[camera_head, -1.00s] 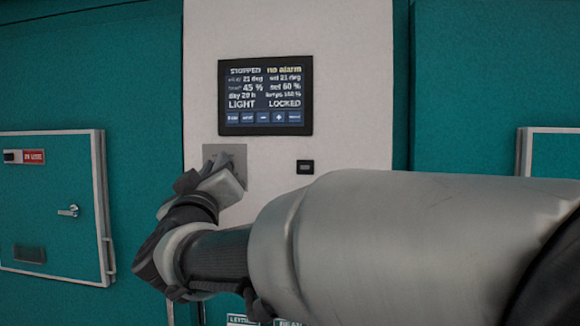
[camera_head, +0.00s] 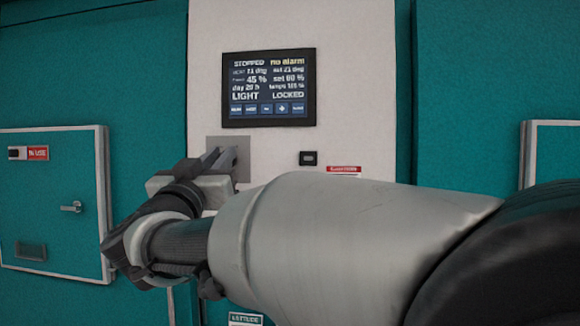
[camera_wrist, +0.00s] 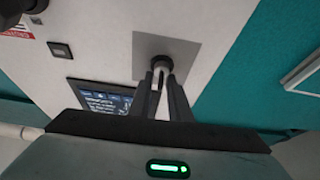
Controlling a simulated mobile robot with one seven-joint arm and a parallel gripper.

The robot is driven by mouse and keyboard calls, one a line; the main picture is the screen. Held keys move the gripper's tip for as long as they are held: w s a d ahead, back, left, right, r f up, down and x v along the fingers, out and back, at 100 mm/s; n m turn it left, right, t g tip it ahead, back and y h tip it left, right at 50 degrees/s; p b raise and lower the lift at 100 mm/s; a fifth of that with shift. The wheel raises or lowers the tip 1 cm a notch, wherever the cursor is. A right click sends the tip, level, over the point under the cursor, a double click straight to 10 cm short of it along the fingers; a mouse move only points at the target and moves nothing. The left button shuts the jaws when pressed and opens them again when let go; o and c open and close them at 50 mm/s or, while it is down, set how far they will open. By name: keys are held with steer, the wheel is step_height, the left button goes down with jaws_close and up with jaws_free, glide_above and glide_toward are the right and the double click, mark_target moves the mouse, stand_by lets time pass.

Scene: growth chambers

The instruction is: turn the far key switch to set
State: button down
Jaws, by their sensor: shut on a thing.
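The key switch (camera_wrist: 161,63) sits on a square grey plate, with a dark round collar; in the head view its plate (camera_head: 243,145) is below the display, partly covered by my gripper. My gripper (camera_head: 226,157) reaches the plate from the lower left. In the wrist view the two dark fingers of my gripper (camera_wrist: 163,78) close on the key at the collar. The key's turned position is hidden by the fingers. The display (camera_head: 268,88) reads STOPPED, no alarm, LIGHT and LOCKED; part of it shows in the wrist view (camera_wrist: 105,98).
A small black switch (camera_head: 308,158) is on the white panel right of the plate, with a red label (camera_head: 344,170) near it. A teal door (camera_head: 50,205) with a handle is at left. My arm covers the lower middle and right.

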steer(key=m+h, duration=0.2)
steer(key=m, duration=0.2)
steer(key=m+g+h+b, duration=0.1)
steer(key=m+h, duration=0.1)
steer(key=m, duration=0.3)
steer(key=shift+d+g, duration=0.15)
steer(key=shift+g, duration=0.15)
steer(key=shift+m+h, duration=0.3)
steer(key=shift+h, duration=0.1)
steer(key=c, duration=1.9)
jaws_free()
steer(key=shift+w, duration=0.1)
steer(key=shift+c, duration=0.2)
steer(key=shift+f, duration=0.1)
steer(key=b+v, duration=0.1)
steer(key=v, duration=1.6)
steer(key=shift+s+b, duration=0.3)
steer(key=shift+b, duration=0.1)
steer(key=shift+w, duration=0.1)
